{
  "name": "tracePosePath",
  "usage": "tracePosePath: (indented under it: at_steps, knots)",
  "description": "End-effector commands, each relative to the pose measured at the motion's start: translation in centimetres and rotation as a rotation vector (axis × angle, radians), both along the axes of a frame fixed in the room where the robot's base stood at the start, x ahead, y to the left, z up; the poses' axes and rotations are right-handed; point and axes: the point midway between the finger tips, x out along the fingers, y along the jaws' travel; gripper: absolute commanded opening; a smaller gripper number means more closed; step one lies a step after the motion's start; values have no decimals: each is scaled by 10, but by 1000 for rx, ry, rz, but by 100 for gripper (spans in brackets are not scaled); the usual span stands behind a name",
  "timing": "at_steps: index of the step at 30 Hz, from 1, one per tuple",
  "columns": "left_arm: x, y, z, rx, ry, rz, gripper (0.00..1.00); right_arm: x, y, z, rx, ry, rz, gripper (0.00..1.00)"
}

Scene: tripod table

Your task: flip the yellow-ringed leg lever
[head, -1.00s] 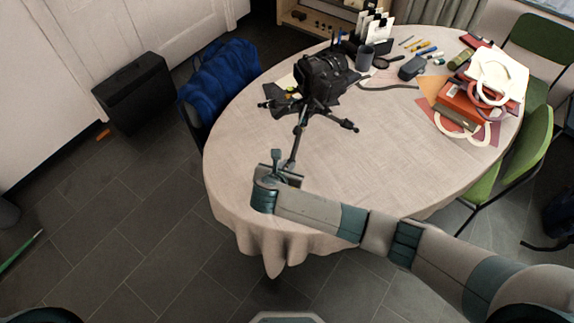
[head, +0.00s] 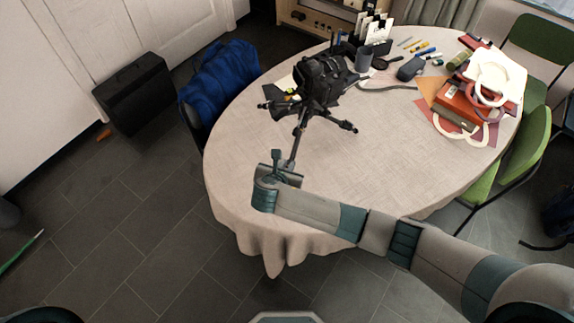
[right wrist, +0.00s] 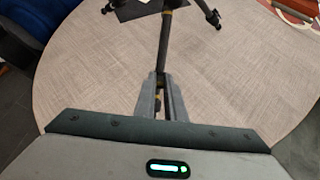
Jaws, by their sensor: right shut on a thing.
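A black tripod (head: 306,115) with spread legs stands on the round table, with a dark camera bag on or against its top. One leg (head: 297,148) reaches toward the table's near edge; it also runs down from the top in the right wrist view (right wrist: 165,45). My right gripper (head: 278,168) is at this leg's near end. In the right wrist view its fingers (right wrist: 162,90) are shut on the leg. A small yellowish spot shows between the fingers, and another faint one higher on the leg. The lever itself is hidden or too small to make out. My left gripper is not in view.
The cloth-covered table (head: 370,160) is clear right of the tripod. The black bag (head: 324,80) sits at the tripod's top. A blue-draped chair (head: 220,80) stands left, green chairs right.

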Motion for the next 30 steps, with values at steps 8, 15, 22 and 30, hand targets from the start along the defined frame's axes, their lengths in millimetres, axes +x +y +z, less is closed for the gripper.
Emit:
tracePosePath:
  at_steps: [8,15,22,30]
  knots:
    - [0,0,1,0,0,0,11,2,0,1,0,-3,-1,3]
    - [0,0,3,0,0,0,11,2,-1,2,0,-3,-1,3]
    - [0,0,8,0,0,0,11,4,-1,5,0,-3,0,3]
    - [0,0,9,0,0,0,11,4,-1,4,0,-4,0,3]
